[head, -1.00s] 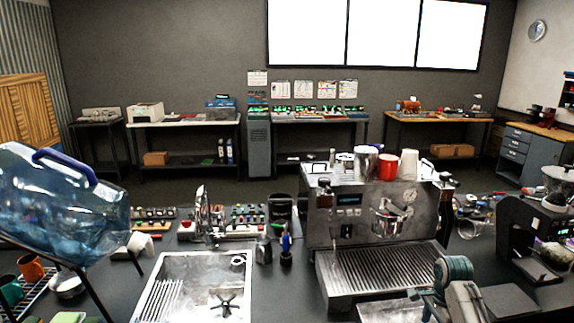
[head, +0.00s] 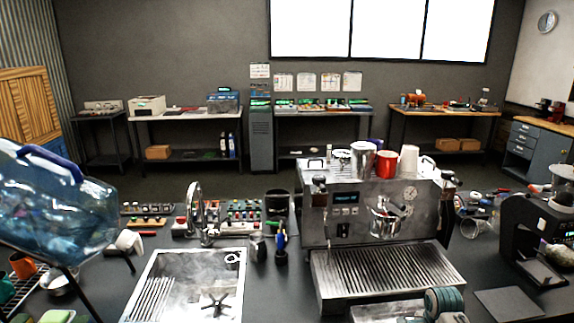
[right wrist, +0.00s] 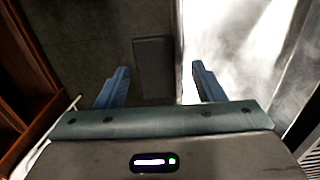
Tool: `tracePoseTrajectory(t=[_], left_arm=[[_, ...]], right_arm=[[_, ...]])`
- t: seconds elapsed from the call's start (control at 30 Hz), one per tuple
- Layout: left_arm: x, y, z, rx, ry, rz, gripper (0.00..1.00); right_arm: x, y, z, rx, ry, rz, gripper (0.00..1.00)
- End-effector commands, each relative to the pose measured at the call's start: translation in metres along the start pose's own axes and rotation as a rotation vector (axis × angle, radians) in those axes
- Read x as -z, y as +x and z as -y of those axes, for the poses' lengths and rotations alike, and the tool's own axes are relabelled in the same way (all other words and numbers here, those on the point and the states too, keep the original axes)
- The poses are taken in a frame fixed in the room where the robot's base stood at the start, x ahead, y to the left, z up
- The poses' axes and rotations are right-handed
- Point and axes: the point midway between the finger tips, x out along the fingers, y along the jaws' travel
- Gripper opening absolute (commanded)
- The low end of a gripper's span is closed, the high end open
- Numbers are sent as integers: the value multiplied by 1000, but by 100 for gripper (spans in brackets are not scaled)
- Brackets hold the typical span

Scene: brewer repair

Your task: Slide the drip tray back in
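The drip tray (head: 388,272), a wide metal tray with a slatted top, juts out from the front of the espresso machine (head: 375,212) in the head view. Whether a gap is left behind it cannot be told. My right arm shows at the bottom edge, just in front of the tray; its fingers are out of the head view. In the right wrist view my right gripper (right wrist: 161,72) is open, its two blue fingers wide apart with nothing seen between them. A bright metal surface (right wrist: 235,45) lies beyond the right finger. My left gripper is not in view.
A metal sink (head: 188,285) is left of the tray, with a water bottle (head: 50,205) further left. A grinder-like black machine (head: 535,235) and a flat dark pad (head: 508,303) are to the right. Cups, including a red one (head: 387,165), stand on the espresso machine.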

Motion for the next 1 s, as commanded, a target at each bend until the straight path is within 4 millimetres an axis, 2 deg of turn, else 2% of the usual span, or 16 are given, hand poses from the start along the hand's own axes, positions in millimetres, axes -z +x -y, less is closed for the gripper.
tracePoseTrajectory(t=[0.03, 0.23, 0.3, 1.0], left_arm=[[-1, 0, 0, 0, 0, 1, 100], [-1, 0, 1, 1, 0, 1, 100], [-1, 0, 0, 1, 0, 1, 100], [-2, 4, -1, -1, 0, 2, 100]], right_arm=[[0, 0, 0, 0, 0, 0, 52], [0, 0, 0, 0, 0, 0, 12], [0, -1, 1, 1, 0, 0, 5], [0, 0, 39, 1, 0, 1, 5]])
